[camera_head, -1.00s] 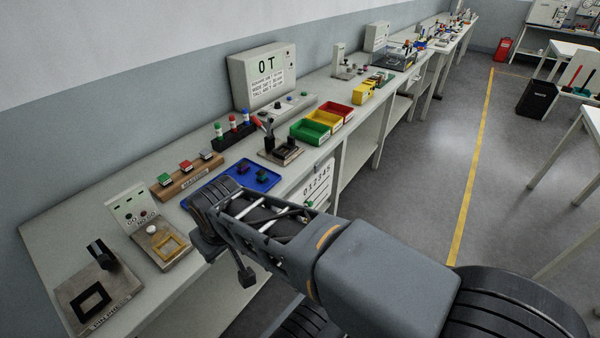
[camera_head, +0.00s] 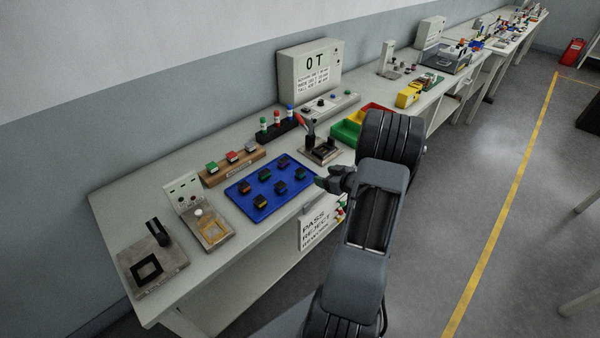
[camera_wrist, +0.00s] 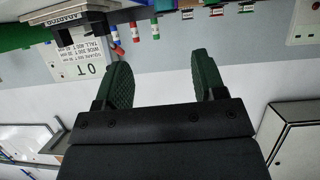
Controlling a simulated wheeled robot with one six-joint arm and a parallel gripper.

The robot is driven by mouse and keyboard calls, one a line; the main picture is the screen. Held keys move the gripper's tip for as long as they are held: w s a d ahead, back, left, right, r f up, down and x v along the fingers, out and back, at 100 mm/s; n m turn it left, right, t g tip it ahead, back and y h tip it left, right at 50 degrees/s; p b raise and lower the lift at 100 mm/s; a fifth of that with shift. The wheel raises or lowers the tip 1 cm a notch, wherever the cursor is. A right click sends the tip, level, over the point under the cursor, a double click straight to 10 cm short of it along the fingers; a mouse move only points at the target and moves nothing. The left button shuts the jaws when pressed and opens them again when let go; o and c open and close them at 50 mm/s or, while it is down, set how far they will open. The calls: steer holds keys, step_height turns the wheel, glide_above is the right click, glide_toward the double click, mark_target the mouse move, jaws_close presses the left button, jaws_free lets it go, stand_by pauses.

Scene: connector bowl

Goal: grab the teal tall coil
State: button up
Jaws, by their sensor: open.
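A blue tray (camera_head: 252,208) on the bench holds several small dark coil-like parts (camera_head: 280,187) with coloured tops. They are too small in the head view to tell which one is the teal tall coil. My gripper (camera_head: 334,180) is just right of the tray, near the bench's front edge, apart from the parts. In the wrist view my gripper (camera_wrist: 160,62) has its two green ridged fingers spread with nothing between them. The tray and its parts do not show clearly there.
A black fixture with a lever (camera_head: 320,150) stands behind my gripper. A wooden block with coloured buttons (camera_head: 232,165) and a rack of coloured cylinders (camera_head: 279,130) stand behind the tray. A green bin (camera_head: 345,133) is at the right. A gauge plate (camera_head: 206,228) lies left of the tray.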

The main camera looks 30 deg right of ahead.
mark_target(300, 170)
steer(key=shift+y, duration=0.3)
steer(key=p+x, duration=0.1)
steer(key=x, duration=0.7)
steer(key=shift+a+f, duration=0.1)
steer(key=shift+f, duration=0.05)
steer(key=p+x, duration=0.1)
steer(key=x, duration=0.2)
steer(key=shift+w+a, duration=0.25)
steer(key=shift+w, duration=0.15)
steer(key=shift+w+a+f+p, duration=0.1)
steer(key=shift+w+f+p, duration=0.25)
steer(key=shift+w, duration=0.25)
steer(key=c, duration=1.1)
steer(key=shift+r, duration=0.1)
